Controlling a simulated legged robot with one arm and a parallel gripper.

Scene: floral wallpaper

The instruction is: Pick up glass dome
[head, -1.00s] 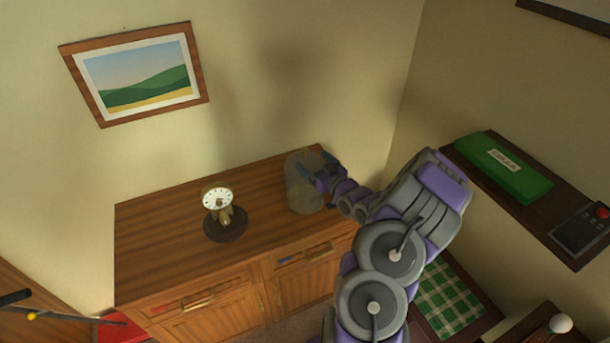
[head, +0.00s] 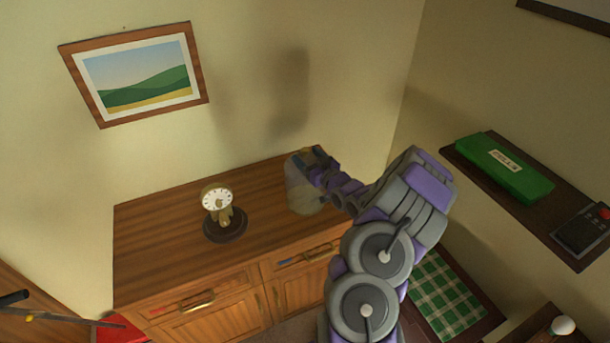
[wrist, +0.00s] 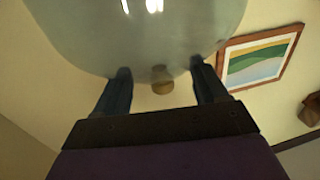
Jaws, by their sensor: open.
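The glass dome (head: 303,196) is clear and stands near the right end of the wooden cabinet top, right of the clock. In the wrist view the dome (wrist: 140,35) fills the top. Its small brown knob (wrist: 162,82) shows between my two dark fingers. My gripper (head: 306,158) is at the upper part of the dome in the head view. It is open, with fingers apart on either side of the knob (wrist: 160,78); I cannot tell whether they touch the glass.
A gold clock on a dark round base (head: 225,226) stands left of the dome on the cabinet (head: 165,240). A framed landscape picture (head: 138,72) hangs behind. A shelf on the right wall holds a green box (head: 504,167). The cabinet's left part is clear.

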